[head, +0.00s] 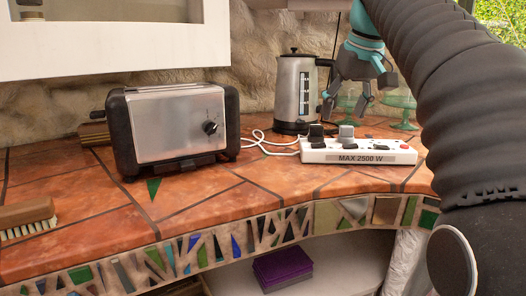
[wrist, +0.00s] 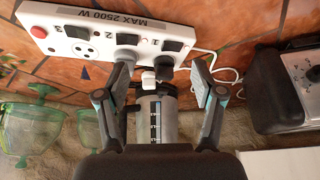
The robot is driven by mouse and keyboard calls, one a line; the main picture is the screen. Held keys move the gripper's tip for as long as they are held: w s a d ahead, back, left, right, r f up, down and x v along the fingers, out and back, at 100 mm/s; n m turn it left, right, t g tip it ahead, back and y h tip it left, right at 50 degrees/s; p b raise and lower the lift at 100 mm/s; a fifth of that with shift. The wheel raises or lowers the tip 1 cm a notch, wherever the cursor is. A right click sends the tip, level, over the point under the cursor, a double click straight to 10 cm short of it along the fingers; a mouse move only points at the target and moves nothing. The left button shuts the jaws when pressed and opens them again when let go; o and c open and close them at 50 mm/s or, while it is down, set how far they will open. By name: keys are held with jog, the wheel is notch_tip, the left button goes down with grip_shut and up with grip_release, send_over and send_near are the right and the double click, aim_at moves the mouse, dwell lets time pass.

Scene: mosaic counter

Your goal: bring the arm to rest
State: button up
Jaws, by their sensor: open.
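My gripper (head: 346,108) hangs above the back right of the counter in the head view, just right of the kettle (head: 295,95). Its fingers are spread with nothing between them. In the wrist view my gripper (wrist: 161,78) is also open, with the kettle (wrist: 156,122) and two plugs showing beyond and between the fingers. The white power strip (head: 358,152), marked MAX 2500 W, lies on the tiles in front of and below the gripper. A dark plug (head: 316,133) and a grey plug (head: 346,133) sit on it.
A silver and black toaster (head: 176,125) stands left of the kettle. Green glassware (head: 400,104) stands behind the power strip at the right. A brush (head: 27,213) lies at the left front. A white cabinet (head: 110,38) overhangs the left. The front-middle tiles (head: 240,185) are clear.

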jog(key=s+f+m, duration=0.1)
jog(key=s+f, duration=1.1)
jog(key=f, duration=0.4)
jog(key=s+f+m+t+h, duration=0.1)
jog(key=s+f, duration=1.1)
jog(key=f, duration=0.4)
jog(key=shift+s+a+m, duration=0.3)
jog(key=shift+s, duration=0.05)
